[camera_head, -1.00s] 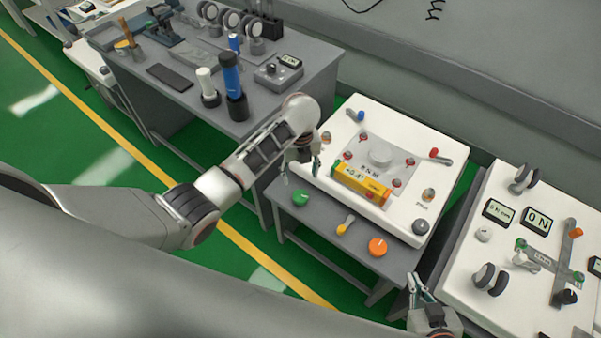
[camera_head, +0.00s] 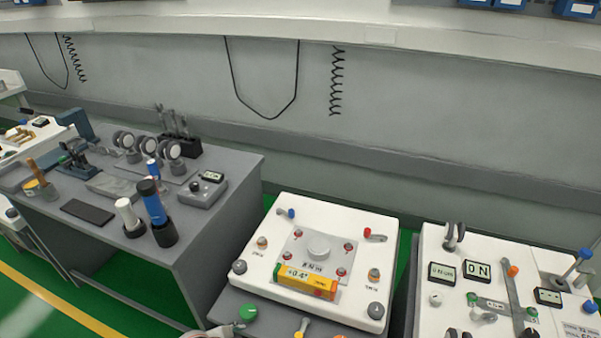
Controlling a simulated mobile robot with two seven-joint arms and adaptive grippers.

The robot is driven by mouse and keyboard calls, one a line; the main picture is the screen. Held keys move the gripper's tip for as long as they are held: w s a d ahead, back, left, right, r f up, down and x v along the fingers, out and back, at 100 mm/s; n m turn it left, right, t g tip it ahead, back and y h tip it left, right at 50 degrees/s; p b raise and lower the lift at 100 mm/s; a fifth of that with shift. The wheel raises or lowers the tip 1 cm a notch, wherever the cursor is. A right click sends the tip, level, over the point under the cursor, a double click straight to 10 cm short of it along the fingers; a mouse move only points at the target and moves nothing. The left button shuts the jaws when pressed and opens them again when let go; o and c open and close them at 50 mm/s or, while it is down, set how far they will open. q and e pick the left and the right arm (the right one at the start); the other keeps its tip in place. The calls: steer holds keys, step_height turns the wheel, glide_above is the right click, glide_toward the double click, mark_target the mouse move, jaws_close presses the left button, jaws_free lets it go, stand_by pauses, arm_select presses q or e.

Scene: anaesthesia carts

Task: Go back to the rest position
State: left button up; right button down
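Only a sliver of my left arm shows at the bottom edge, left of the green knob (camera_head: 248,313). My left gripper (camera_head: 238,327) is mostly cut off there, and its opening cannot be made out. My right gripper is out of view. The white panel unit (camera_head: 255,268) stands in the middle on a grey stand. A yellow-orange level block reading +0.4° (camera_head: 307,281) lies on it, in front of a round grey knob (camera_head: 318,246). No gripper touches the block.
A grey bench (camera_head: 225,215) at left holds a blue-and-black cylinder (camera_head: 152,203), a white cylinder (camera_head: 129,214), a black flat pad (camera_head: 88,212) and gauges. A second white panel (camera_head: 425,300) with displays stands at right. A grey wall (camera_head: 420,110) with hanging cables rises behind.

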arm_select(q)
steer(key=s+a+r+n+t, duration=0.4)
steer(key=s+r+n+t, duration=0.1)
steer(key=s+r+n, duration=0.3)
steer(key=shift+s+r+n, duration=0.2)
steer(key=shift+s+n, duration=0.7)
steer(key=shift+s, duration=0.35)
